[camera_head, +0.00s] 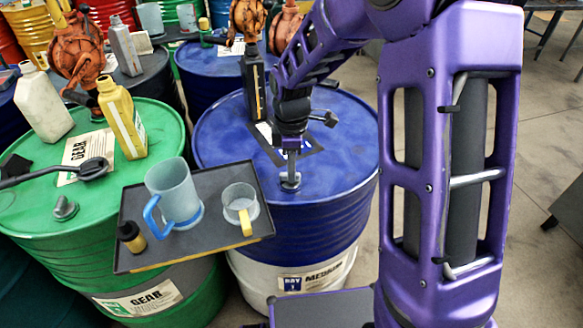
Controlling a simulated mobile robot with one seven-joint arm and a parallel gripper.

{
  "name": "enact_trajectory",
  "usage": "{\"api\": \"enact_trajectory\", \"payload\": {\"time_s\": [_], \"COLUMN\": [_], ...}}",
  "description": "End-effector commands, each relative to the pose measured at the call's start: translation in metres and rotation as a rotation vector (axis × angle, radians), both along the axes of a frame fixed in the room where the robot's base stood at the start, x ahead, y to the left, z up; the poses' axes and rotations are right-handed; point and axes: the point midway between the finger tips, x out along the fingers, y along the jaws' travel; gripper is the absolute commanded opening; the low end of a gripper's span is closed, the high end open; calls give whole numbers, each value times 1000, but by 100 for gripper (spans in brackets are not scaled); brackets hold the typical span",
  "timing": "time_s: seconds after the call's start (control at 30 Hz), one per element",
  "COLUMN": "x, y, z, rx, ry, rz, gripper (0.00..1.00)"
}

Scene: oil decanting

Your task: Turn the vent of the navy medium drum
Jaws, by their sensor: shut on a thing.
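The navy medium drum (345,202) stands upright in the middle, with a blue top and upper wall, a white lower band and a label reading MEDIUM. Its vent (290,183) is a small grey fitting near the front of the lid. My gripper (290,170) points straight down over the vent and is shut on its upper part. The fingers hide some of the vent, so its turned angle is hard to tell.
A dark tray (130,204) with a large jug (173,187), a small measuring cup (240,201) and a little bottle (131,237) sits just left of the vent. A green drum (40,222) with bottles stands left. A black bottle (253,85) stands behind my gripper.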

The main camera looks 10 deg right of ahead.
Motion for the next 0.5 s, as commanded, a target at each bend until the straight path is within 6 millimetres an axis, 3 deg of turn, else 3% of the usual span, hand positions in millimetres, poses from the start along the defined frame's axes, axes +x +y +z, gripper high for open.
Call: {"api": "enact_trajectory", "payload": {"time_s": [0.03,0.17,0.5], "x": [1,1,0], "y": [1,1,0], "z": [1,1,3], "rx": [1,1,0], "ry": [-4,-3,-1], "rz": [3,2,0], "gripper": [25,49,50]}}
